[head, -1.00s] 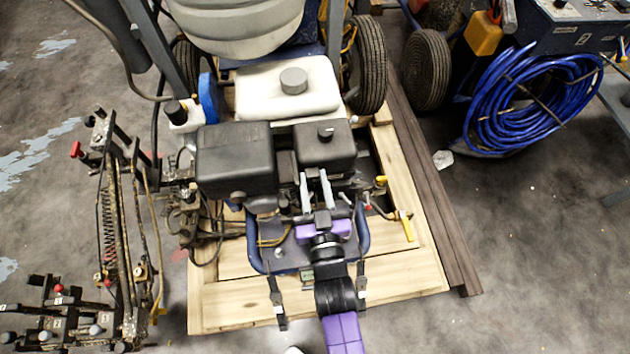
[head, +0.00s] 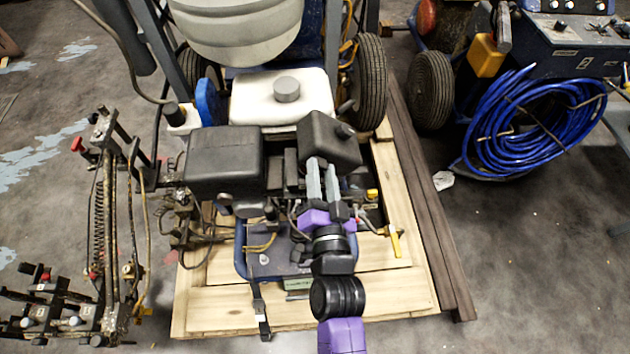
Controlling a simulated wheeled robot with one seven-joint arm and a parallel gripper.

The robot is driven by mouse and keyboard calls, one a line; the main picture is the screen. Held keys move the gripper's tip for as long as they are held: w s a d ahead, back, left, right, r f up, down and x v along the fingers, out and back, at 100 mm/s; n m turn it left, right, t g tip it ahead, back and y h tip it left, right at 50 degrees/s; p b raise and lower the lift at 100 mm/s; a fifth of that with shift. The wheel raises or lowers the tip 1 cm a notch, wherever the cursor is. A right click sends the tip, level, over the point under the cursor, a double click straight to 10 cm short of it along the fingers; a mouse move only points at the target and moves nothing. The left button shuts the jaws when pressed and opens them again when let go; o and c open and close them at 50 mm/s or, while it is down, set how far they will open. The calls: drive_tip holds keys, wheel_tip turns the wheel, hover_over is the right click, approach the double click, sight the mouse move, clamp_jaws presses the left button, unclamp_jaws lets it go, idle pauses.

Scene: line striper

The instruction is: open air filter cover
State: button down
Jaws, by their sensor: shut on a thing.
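The air filter cover (head: 328,137) is a black box-shaped cover with a small knob, on the right side of the engine in the head view. It sits tilted, its right side turned toward the back. My gripper (head: 322,168) is at its front lower edge with both grey fingers close together, shut on the cover. The exact contact is partly hidden by the fingers. To the left is another black engine box (head: 222,153), level and apart from the cover.
A white tank (head: 285,98) stands just behind the cover. A rack of levers and hoses (head: 110,230) is at left. A yellow-handled valve (head: 394,240) is at right on the wooden pallet (head: 400,290). A blue hose coil (head: 530,122) lies further right.

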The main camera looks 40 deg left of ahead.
drive_tip(key=shift+w+d+r+m+b, duration=0.15)
drive_tip(key=shift+w+d+m+b, duration=0.35)
drive_tip(key=shift+w+m+b, duration=0.15)
drive_tip(key=w+d+m+b, duration=0.3)
drive_tip(key=w+d+m, duration=0.4)
drive_tip(key=m, duration=0.4)
drive_tip(key=shift+w+b, duration=0.4)
drive_tip(key=shift+w, duration=0.15)
drive_tip(key=shift+f, duration=0.2)
drive_tip(key=c, duration=1)
unclamp_jaws()
drive_tip(key=shift+c, duration=0.2)
drive_tip(key=shift+d, duration=0.1)
